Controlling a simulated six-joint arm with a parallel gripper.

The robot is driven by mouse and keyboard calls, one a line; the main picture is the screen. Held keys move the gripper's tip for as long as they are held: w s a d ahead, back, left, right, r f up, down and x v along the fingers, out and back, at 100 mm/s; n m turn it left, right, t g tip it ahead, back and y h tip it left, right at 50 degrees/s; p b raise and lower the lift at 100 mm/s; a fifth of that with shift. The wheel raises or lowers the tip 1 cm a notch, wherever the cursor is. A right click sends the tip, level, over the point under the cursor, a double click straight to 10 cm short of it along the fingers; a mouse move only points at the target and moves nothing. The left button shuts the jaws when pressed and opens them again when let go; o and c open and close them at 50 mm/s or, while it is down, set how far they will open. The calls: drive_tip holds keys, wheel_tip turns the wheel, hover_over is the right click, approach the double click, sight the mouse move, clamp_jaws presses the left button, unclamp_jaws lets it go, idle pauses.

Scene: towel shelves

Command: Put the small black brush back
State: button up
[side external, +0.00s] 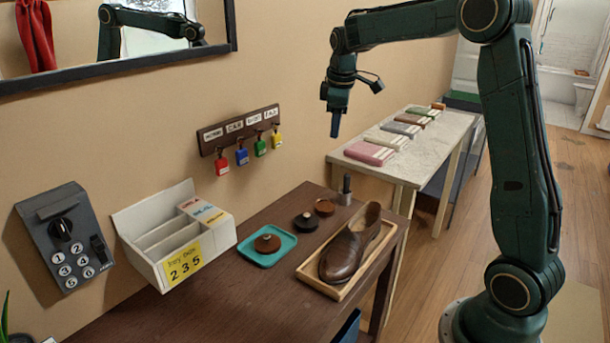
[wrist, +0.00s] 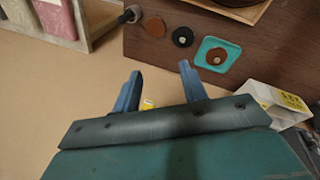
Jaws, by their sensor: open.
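A small round black piece with a knob on top (side external: 305,222), likely the small black brush, rests on the dark brown table. It also shows in the wrist view (wrist: 183,37). A similar brown one (side external: 267,243) sits on a teal tray (side external: 247,255) to its left. A round brown piece (side external: 324,207) lies just right of the black one. A dark upright handle stands in a small grey holder (side external: 346,197) at the table's back corner. My gripper (side external: 335,125) is open and empty, pointing down high above these things; its two blue fingers (wrist: 160,72) are apart in the wrist view.
A brown shoe (side external: 348,248) sits in a wooden tray (side external: 327,289) at the table's front right. A white divided box (side external: 215,251) stands left. Colored key tags (side external: 242,157) hang on the wall. A pale bench (side external: 430,148) holds folded towels (side external: 368,153).

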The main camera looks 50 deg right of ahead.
drive_tip(key=s+a+r+m+t, duration=0.25)
drive_tip(key=s+a+r, duration=0.25)
drive_tip(key=s+a, duration=0.85)
drive_tip(key=s+a+f+m, duration=0.1)
drive_tip(key=s+a, duration=0.1)
drive_tip(key=s, duration=0.2)
drive_tip(key=s+a+f+m+y, duration=0.1)
drive_tip(key=s+a+f, duration=0.1)
drive_tip(key=s, duration=0.3)
drive_tip(key=s+a+f+m+t+y, duration=0.1)
drive_tip(key=s+a, duration=0.1)
drive_tip(key=s, duration=0.3)
drive_tip(key=shift+a+f, duration=0.35)
